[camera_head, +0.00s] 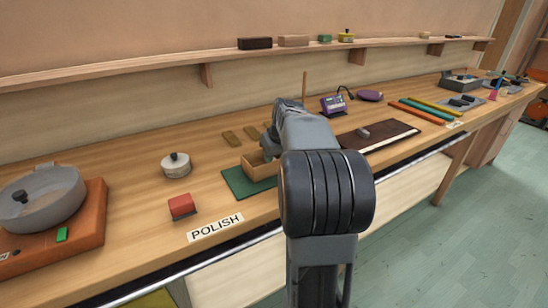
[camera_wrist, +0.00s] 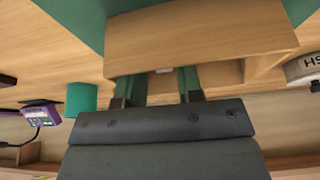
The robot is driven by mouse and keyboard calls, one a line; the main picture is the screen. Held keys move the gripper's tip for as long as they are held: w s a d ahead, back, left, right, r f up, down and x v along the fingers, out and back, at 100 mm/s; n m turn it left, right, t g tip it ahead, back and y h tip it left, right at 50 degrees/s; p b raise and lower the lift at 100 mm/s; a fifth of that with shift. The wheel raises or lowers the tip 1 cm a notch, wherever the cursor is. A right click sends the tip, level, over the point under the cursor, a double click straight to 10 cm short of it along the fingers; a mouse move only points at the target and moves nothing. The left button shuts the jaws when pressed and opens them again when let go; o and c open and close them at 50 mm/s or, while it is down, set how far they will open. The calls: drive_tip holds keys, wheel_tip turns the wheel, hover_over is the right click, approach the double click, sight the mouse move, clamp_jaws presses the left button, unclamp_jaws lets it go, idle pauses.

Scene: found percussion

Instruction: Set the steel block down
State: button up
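My gripper (camera_wrist: 160,90) shows in the wrist view with its two fingers apart, their tips reaching behind the near wall of a wooden box (camera_wrist: 200,45). The tips are hidden by that wall. A small pale patch (camera_wrist: 165,70) shows between the fingers at the wall's edge; I cannot tell whether it is the steel block, or whether the fingers hold anything. In the head view the wooden box (camera_head: 253,168) stands on a green mat (camera_head: 238,183), partly behind my arm. My gripper is hidden there. I cannot make out the steel block for certain.
A red block (camera_head: 182,206) and a round pale tin (camera_head: 176,166) stand left of the mat, near a POLISH label (camera_head: 215,227). A dark board (camera_head: 385,134) with a small grey item lies right. A purple device (camera_head: 333,104) stands behind. Bench is clear between red block and mat.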

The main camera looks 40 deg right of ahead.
drive_tip(key=p+v, duration=0.1)
drive_tip(key=v, duration=0.9)
drive_tip(key=shift+s+r, duration=0.2)
drive_tip(key=shift+r, duration=0.1)
